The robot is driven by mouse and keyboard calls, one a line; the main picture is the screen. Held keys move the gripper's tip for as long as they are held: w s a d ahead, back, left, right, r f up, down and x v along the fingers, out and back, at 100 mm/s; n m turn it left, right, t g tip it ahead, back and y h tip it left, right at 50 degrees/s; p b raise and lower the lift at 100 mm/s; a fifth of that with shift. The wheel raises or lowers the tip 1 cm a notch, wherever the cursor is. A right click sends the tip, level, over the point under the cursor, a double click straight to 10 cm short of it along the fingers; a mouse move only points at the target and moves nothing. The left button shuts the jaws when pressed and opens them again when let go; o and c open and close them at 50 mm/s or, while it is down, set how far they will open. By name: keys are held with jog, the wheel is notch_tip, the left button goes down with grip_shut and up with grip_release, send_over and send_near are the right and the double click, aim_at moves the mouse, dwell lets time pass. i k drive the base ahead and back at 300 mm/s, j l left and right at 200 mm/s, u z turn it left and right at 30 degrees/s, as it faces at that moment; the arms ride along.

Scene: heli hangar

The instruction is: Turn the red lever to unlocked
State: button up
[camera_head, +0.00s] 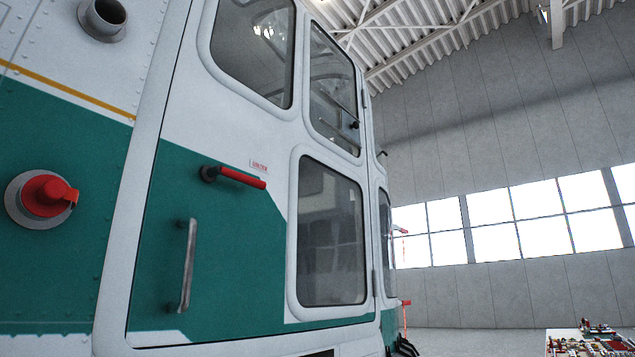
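The red lever (242,178) is on the helicopter's door, high on the door's left part. Its dark round pivot (209,173) is at its left end, and the red handle points right and slightly down. A small label with red lettering (260,167) is just above the lever; its text is too small to read surely. The door (240,240) looks closed, green below and white above. A grey vertical grab handle (187,265) is below and left of the lever. My gripper is not in view.
A red cap on a round grey fitting (48,196) sticks out of the body at left. A pipe opening (103,15) juts out at upper left. A table with many small items (600,343) stands at lower right. The space right of the helicopter looks open.

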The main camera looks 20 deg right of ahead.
aim_at(208, 173)
jog(key=z, duration=0.2)
jog(key=i+z, duration=1)
jog(key=k+j, duration=0.05)
jog(key=k, duration=0.05)
